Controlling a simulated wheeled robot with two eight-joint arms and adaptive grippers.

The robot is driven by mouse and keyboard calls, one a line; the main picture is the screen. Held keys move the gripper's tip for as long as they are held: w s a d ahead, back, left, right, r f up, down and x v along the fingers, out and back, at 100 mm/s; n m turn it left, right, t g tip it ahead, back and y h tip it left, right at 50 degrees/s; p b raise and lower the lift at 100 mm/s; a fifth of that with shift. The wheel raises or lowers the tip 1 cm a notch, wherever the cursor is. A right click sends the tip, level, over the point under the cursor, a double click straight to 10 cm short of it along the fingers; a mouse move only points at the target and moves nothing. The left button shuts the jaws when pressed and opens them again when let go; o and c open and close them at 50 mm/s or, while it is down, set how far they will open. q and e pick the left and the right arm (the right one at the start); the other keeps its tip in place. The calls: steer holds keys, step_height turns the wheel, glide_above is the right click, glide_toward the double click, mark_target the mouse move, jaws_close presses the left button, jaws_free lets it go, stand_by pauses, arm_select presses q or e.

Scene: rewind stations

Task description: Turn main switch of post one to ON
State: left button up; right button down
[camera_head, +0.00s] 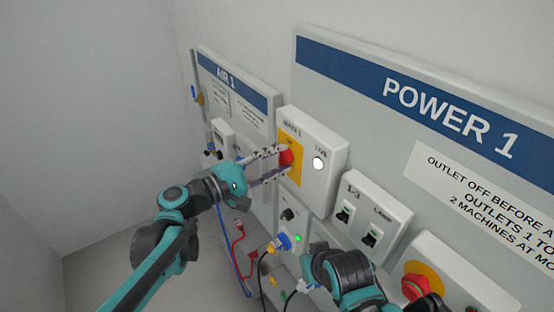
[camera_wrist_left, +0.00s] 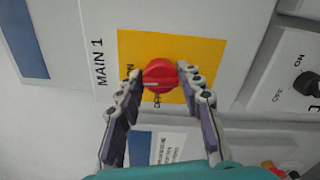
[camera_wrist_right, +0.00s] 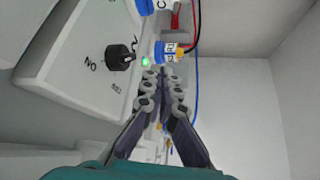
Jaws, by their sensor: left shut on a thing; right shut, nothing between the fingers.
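The main switch is a red rotary knob (camera_head: 287,157) on a yellow plate of a white box (camera_head: 319,150) below the POWER 1 sign. In the left wrist view the red knob (camera_wrist_left: 159,76) sits on the yellow plate (camera_wrist_left: 135,42) beside the MAIN 1 label. My left gripper (camera_head: 281,162) is shut on the knob, one finger on each side. The lettering around the knob is partly hidden by the fingers. My right gripper (camera_wrist_right: 162,88) is shut and empty in the right wrist view, near a black selector knob (camera_wrist_right: 121,53); its fingers are hard to make out in the head view.
A white round lamp (camera_head: 318,163) is on the main box. To the right are a two-switch box (camera_head: 368,215) and a red emergency button (camera_head: 414,286). Below are a small black knob (camera_head: 287,214), a green light and cables. The AIR 1 panel (camera_head: 240,85) is at left.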

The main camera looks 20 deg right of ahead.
arm_select(q)
steer(key=shift+m, duration=0.6)
steer(key=o, duration=1.1)
steer(key=shift+o, duration=0.2)
